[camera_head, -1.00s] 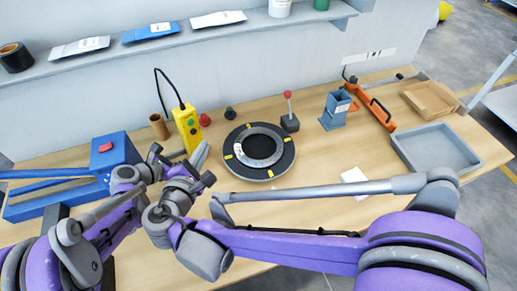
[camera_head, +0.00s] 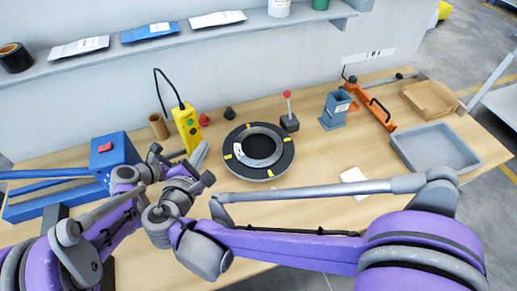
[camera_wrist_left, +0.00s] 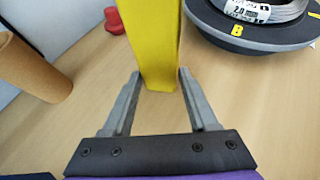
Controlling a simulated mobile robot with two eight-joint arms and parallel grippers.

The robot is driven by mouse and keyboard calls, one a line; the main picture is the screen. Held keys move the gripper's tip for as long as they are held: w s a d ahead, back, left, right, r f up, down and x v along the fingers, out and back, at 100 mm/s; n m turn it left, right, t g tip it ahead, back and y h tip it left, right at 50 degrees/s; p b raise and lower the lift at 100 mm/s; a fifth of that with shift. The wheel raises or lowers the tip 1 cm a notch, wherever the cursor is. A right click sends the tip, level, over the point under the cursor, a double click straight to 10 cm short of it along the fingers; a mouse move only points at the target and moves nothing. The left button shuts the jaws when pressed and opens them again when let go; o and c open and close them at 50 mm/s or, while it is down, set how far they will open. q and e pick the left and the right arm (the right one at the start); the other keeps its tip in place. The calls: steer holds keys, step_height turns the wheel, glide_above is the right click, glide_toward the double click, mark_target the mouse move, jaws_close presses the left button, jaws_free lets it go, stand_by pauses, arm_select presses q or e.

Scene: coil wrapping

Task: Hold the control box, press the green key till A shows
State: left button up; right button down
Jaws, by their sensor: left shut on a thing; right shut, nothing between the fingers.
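The yellow control box (camera_head: 187,127) stands roughly upright on the left half of the table, its cable looping up from the top. A small green key (camera_head: 190,122) shows on its face; I cannot read any letter. In the left wrist view the fingers of my left gripper (camera_wrist_left: 160,76) lie on either side of the lower end of the box (camera_wrist_left: 155,40), shut on it. My right gripper (camera_head: 202,151) is shut and empty, just right of the lower part of the box in the head view. The crossed arms partly hide the bottom of the box.
A black round stand with a wire coil (camera_head: 235,168) lies right of the box. A cardboard tube (camera_head: 158,126) stands on its left, with a blue machine (camera_head: 122,150) beyond. A red knob (camera_head: 204,119) is behind. A grey tray (camera_head: 436,147) lies far right.

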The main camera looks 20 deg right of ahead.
mark_target(183, 136)
arm_select(q)
steer(key=o, duration=1.1)
steer(key=shift+c, duration=0.2)
steer(key=shift+r, duration=0.1)
step_height(183, 136, up, 10)
steer(key=shift+f, duration=0.1)
